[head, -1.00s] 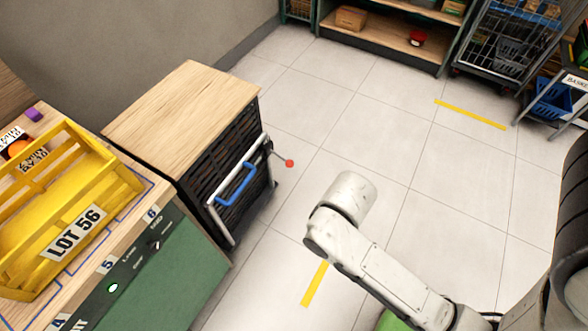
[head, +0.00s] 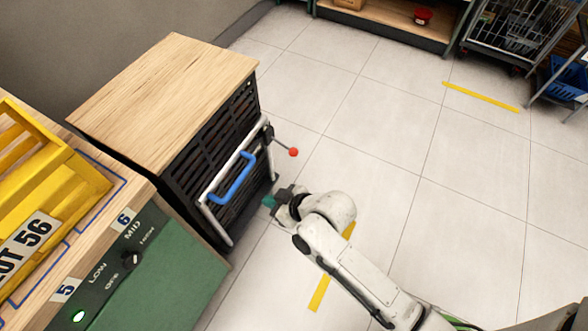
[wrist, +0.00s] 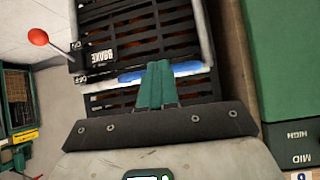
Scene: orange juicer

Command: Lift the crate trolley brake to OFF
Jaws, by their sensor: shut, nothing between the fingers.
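The crate trolley (head: 170,95) has a wooden top, dark slatted sides and a white frame with a blue handle (head: 235,180). Its brake lever, a thin rod with a red ball (head: 293,152), sticks out from the frame's far corner. In the wrist view the red ball (wrist: 38,37) is at upper left, and the black brake plate (wrist: 102,55) appears inverted, with ON and OFF at its edge. The rod meets the plate between those marks. My gripper (head: 268,202) has teal fingers, shut and empty, in front of the slatted face and apart from the ball. The fingers (wrist: 158,66) overlap the blue handle in the wrist view; contact is unclear.
A green panel bench (head: 165,275) with a yellow crate (head: 45,160) stands at the left, close to the trolley. A wire cart (head: 510,35) and shelf (head: 390,25) stand at the back.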

